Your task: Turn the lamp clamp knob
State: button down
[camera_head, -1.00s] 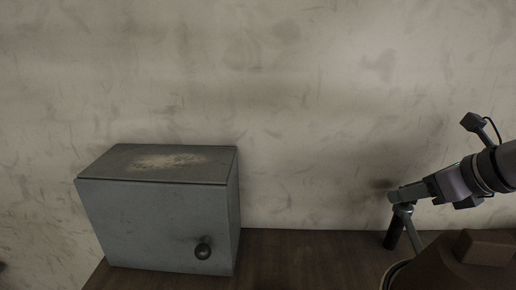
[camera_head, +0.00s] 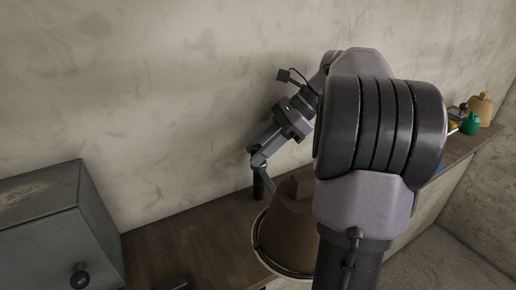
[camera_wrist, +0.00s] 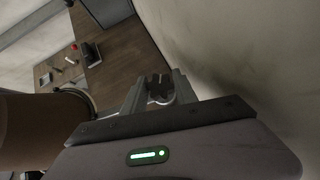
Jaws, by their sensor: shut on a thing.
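The brown lamp shade (camera_head: 285,240) hangs at the front edge of the wooden top in the head view, and fills the left of the wrist view (camera_wrist: 28,135). A thin grey lamp arm (camera_head: 268,183) and a dark upright post (camera_head: 258,184) stand behind it. My gripper (camera_head: 257,152) is at the top of the post. In the wrist view my gripper (camera_wrist: 158,90) is shut on a small dark part (camera_wrist: 159,88) between its fingers, which I take for the clamp knob. The fingers hide most of its shape.
A grey cabinet (camera_head: 45,225) with a round black knob stands at the left. Several small items, including a green one (camera_head: 471,124) and a tan one (camera_head: 486,108), stand at the far right. The wooden top (camera_head: 185,240) between cabinet and lamp is mostly clear.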

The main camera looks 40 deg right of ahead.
jog(key=shift+n+g, duration=0.3)
jog(key=shift+n, duration=0.1)
jog(key=c, duration=1)
grip_release()
jog(key=shift+o, duration=0.2)
jog(key=v, duration=0.7)
jog(key=shift+r, duration=0.2)
